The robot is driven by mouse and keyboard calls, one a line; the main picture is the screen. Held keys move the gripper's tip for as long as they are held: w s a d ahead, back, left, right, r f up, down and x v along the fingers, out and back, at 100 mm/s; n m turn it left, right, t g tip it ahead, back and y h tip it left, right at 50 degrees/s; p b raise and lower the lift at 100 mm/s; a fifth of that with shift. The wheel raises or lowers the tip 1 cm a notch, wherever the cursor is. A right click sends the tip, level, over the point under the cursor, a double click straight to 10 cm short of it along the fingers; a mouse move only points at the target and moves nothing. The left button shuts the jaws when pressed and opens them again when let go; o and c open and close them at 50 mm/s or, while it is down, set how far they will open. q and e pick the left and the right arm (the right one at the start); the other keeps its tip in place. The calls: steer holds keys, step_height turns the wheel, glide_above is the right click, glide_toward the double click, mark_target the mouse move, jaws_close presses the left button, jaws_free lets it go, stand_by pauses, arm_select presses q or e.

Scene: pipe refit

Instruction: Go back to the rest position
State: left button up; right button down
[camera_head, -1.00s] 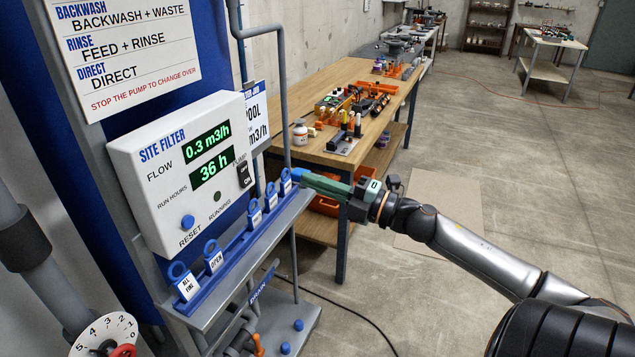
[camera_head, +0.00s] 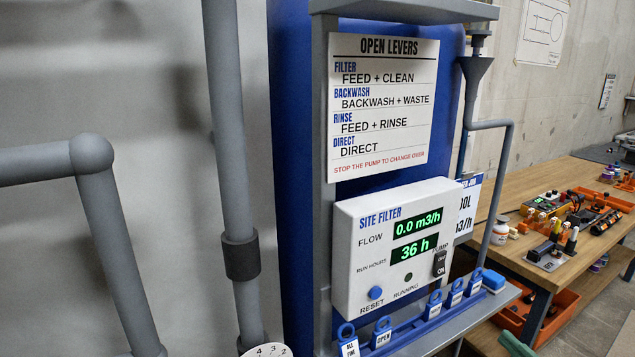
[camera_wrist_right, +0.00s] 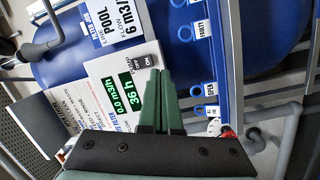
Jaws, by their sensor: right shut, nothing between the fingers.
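My right gripper (camera_head: 513,342) shows only as green finger tips at the bottom edge of the head view, below the front right end of the tag shelf. In the right wrist view its green fingers (camera_wrist_right: 159,95) are together with nothing between them, and the filter panel lies beyond them. My left gripper is not in view. The white site filter box (camera_head: 395,245) reads 0.0 m3/h and 36 h, and has a pump switch (camera_head: 440,263) on its right side.
Blue ringed tags (camera_head: 382,332) stand along the shelf below the box, with a blue block (camera_head: 493,281) at its right end. Grey pipes (camera_head: 232,120) run at the left. A wooden workbench (camera_head: 540,180) with tools and bottles stands at the right.

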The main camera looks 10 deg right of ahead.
steer(key=s+a+f+m+g+h, duration=0.1)
steer(key=s+a+f+m, duration=0.1)
steer(key=s+f+m, duration=0.3)
steer(key=a+f+m+g+h, duration=0.2)
steer(key=f, duration=0.5)
steer(key=s+a+f+m+g+p, duration=0.1)
steer(key=s+a+f+m+g, duration=0.1)
steer(key=s+a+f, duration=0.4)
steer(key=s+a+f+m+g+y+p, duration=0.1)
steer(key=s+a+f+m+g, duration=0.2)
steer(key=a, duration=0.9)
steer(key=s+f+m, duration=0.2)
steer(key=s+f, duration=0.1)
steer(key=f, duration=0.1)
steer(key=shift+g+y, duration=0.3)
steer(key=shift+s, duration=0.1)
